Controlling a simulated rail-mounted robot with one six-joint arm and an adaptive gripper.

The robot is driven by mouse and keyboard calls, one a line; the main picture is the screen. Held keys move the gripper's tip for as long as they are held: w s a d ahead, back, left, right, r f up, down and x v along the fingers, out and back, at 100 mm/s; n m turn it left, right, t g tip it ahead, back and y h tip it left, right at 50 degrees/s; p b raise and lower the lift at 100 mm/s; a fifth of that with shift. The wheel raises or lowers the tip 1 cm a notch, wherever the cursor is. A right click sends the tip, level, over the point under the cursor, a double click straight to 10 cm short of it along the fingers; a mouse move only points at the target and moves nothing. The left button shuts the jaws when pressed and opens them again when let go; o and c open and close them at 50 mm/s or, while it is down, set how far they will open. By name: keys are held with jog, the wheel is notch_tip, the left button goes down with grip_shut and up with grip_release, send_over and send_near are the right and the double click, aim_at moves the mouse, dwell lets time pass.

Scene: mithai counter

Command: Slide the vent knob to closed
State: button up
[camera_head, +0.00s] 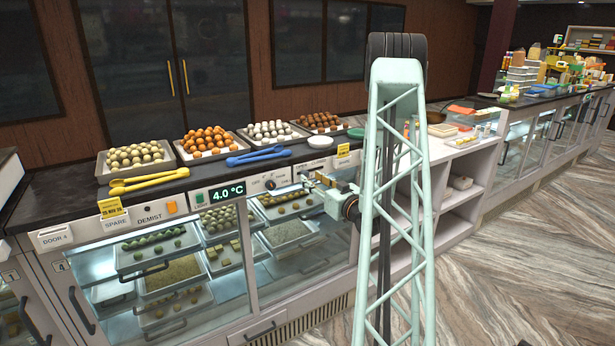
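My gripper (312,181) is at the counter's front panel, right of the temperature display, with its fingers pointing left toward the panel. It is small in view, and I cannot tell whether its fingers are open, shut or touching anything. Small labels that seem to read open and closed sit on the panel just above it. I cannot make out the vent knob; it may be hidden behind the gripper. A small dark round knob (270,184) shows on the panel left of the gripper.
The display (227,193) reads 4.0 °C. An orange button (172,207) is by the DEMIST label. Blue tongs (258,156), yellow tongs (150,182) and several trays of sweets lie on the countertop. Glass-fronted shelves are below. My lattice arm link hides the counter to the gripper's right.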

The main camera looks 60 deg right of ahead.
aim_at(306, 174)
jog(key=shift+x, duration=2)
jog(key=shift+c, duration=0.5)
grip_shut()
